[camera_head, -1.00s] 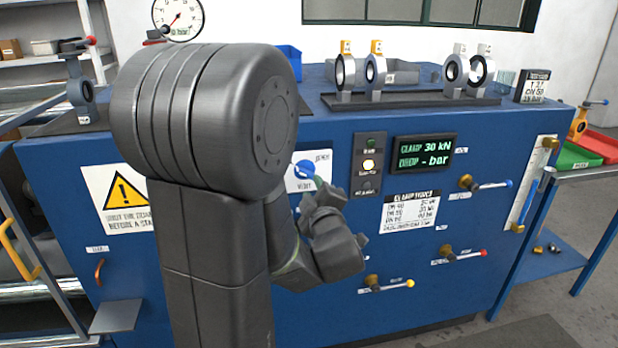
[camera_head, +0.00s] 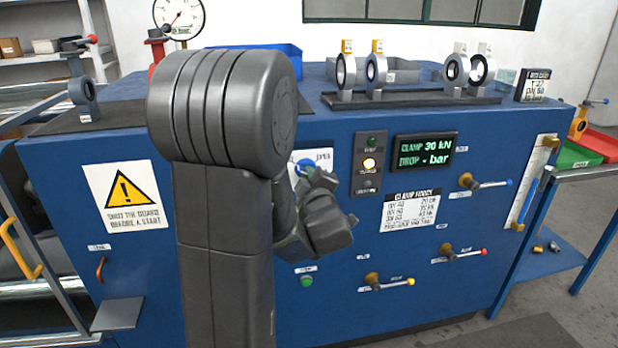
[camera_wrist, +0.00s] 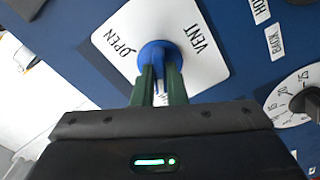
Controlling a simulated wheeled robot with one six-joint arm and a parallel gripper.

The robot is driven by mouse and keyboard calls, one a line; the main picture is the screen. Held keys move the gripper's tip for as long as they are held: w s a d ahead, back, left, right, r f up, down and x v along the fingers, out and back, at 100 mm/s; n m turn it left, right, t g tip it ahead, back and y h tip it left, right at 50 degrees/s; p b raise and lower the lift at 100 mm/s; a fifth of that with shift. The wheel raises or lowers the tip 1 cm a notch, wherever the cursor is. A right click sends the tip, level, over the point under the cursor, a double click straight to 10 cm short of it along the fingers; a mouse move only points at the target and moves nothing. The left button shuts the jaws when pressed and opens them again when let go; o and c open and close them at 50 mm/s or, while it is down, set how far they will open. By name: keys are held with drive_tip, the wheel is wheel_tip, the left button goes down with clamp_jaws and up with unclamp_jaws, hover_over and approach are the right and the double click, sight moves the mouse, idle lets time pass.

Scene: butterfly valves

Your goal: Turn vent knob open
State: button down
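The vent knob (camera_wrist: 157,56) is a blue round knob with a raised grip bar. It sits on a white plate (camera_wrist: 205,75) marked OPEN and VENT in the wrist view. The two green fingers of my gripper (camera_wrist: 159,82) stand on either side of the bar, close against it, and appear shut on it. In the head view the knob (camera_head: 304,167) shows partly behind my gripper (camera_head: 318,184), and my arm covers the left part of its plate. The fingertips are hard to make out there.
The blue cabinet carries a display (camera_head: 425,150) reading CLAMP 30 kN, DROP - bar, a lamp panel (camera_head: 369,163), and several levers with coloured tips on the right. A round dial (camera_wrist: 297,97) lies right of the plate. Valve discs stand on a rack (camera_head: 415,98) on top.

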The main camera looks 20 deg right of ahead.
idle(0.3)
drive_tip(key=m+p, duration=0.2)
drive_tip(key=m, duration=2.1)
drive_tip(key=shift+m, duration=0.3)
drive_tip(key=shift+f+m, duration=0.1)
drive_tip(key=shift+m, duration=0.2)
drive_tip(key=c, duration=1.5)
unclamp_jaws()
drive_tip(key=shift+o, duration=0.2)
drive_tip(key=shift+s, duration=0.15)
